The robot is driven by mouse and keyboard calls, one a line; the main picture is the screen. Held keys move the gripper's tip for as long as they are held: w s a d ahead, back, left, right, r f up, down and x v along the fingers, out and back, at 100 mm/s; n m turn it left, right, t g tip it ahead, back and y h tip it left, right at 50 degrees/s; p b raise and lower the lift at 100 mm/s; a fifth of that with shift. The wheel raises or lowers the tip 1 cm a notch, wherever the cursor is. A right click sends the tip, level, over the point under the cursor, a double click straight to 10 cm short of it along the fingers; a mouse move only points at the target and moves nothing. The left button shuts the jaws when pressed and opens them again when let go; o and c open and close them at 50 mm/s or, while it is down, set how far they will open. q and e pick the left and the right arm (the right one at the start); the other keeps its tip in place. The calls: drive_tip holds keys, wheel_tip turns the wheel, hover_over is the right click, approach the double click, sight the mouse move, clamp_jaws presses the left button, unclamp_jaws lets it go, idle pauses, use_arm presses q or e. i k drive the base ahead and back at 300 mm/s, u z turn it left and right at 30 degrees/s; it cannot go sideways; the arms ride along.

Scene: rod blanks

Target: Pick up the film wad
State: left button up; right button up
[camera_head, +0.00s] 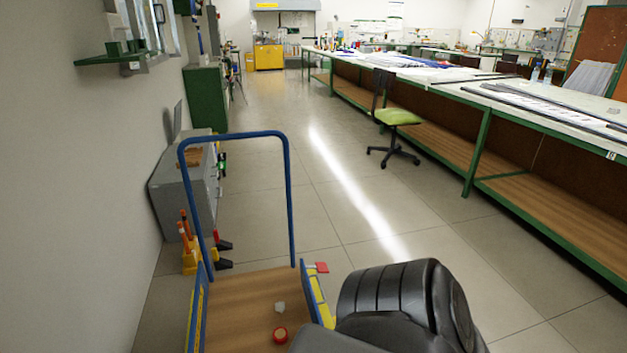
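A small, pale, crumpled piece that looks like the film wad (279,308) lies on the wooden deck of a blue-handled cart (240,294). It sits near the deck's right side, just beyond a red ring-shaped item (280,335). Nothing visible touches the wad. A dark, bulky part of my own body fills the lower middle, right of the cart, and covers part of the cart's near right side. Neither of my grippers shows in the head view.
The cart's blue push handle (235,135) rises at its far end. A grey cabinet (183,190) and orange-and-yellow items (188,248) stand by the left wall. A green chair (397,117) stands by the long workbench (470,90). The middle floor is clear.

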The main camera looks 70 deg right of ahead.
sight(280, 306)
drive_tip(key=i, duration=0.85)
drive_tip(key=z, duration=3.6)
